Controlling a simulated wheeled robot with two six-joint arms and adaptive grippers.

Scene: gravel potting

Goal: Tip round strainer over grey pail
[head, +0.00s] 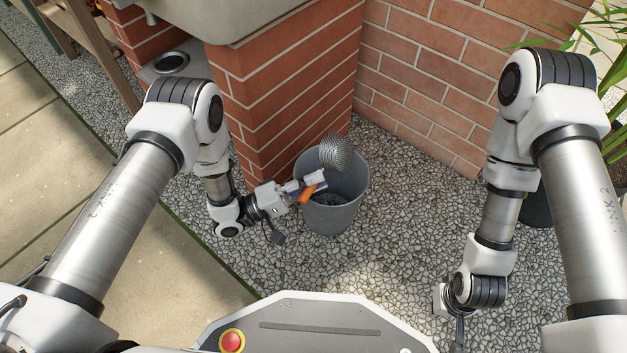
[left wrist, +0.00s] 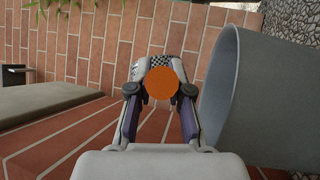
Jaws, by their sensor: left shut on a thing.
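The round strainer's mesh bowl (head: 337,152) is tilted on its side above the far part of the grey pail (head: 335,217). My left gripper (head: 311,188) is shut on the strainer's orange handle (head: 308,194), over the pail's near left rim. In the left wrist view the handle's round orange end (left wrist: 162,83) sits between the fingers, and the pail's wall (left wrist: 265,105) fills the right side. The mesh is not clear in that view. The pail's inside looks dark, and its contents cannot be made out. My right gripper (head: 456,318) hangs low at the right, its fingers mostly unclear.
A red brick pillar (head: 285,95) stands close behind and left of the pail, with a brick wall (head: 440,75) behind. A dark round dish (head: 171,63) sits on a ledge at left. A dark planter (head: 537,207) stands at right. Gravel around the pail is clear.

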